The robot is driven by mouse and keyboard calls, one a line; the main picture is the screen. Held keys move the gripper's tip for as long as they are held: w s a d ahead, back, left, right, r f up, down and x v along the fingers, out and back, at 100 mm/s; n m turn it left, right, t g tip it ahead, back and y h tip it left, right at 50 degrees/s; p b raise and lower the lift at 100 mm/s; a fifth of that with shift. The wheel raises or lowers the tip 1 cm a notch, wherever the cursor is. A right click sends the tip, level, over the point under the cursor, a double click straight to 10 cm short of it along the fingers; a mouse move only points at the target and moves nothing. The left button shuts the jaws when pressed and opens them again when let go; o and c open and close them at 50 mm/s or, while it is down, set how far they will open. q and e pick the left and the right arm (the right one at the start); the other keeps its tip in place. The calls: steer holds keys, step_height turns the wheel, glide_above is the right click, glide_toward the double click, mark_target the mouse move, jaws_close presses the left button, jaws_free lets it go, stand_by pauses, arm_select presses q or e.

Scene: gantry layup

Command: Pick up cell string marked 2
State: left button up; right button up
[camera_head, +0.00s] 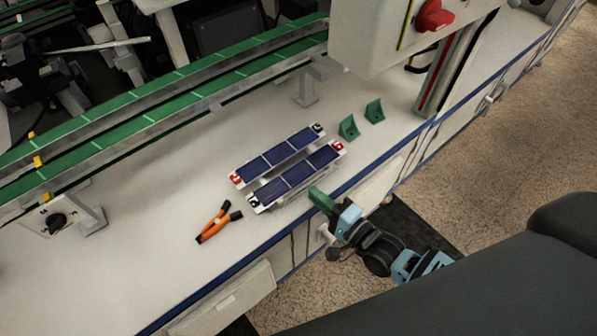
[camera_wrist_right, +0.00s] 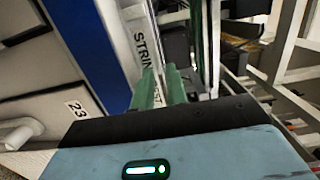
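Two cell strings lie side by side on the white bench in the head view. Each is a dark blue panel strip with red and black end tags; the tag numbers are too small to read surely. The far cell string (camera_head: 276,156) lies behind the near cell string (camera_head: 296,177). My right gripper (camera_head: 318,197), with green fingers, is just right of the near string, above the bench's front edge, apart from it. Its green fingers (camera_wrist_right: 160,86) show close together in the right wrist view, no string visible between them; their opening is unclear. My left gripper is not in view.
Orange-handled pliers (camera_head: 218,222) lie left of the strings. Two green brackets (camera_head: 349,127) (camera_head: 375,111) stand to the right. A green conveyor (camera_head: 150,118) runs behind, and a white box with a red knob (camera_head: 434,15) stands at upper right. The front-left bench is clear.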

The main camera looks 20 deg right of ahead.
mark_target(305, 191)
steer(key=x, duration=0.5)
steer(key=shift+w+d, duration=0.15)
jaws_close()
steer(key=shift+r, duration=0.25)
step_height(305, 191, up, 3)
steer(key=shift+r+p, duration=0.1)
steer(key=shift+p, duration=0.25)
steer(key=s+a+r+p, duration=0.1)
steer(key=s+a, duration=1)
steer(key=shift+s, duration=0.3)
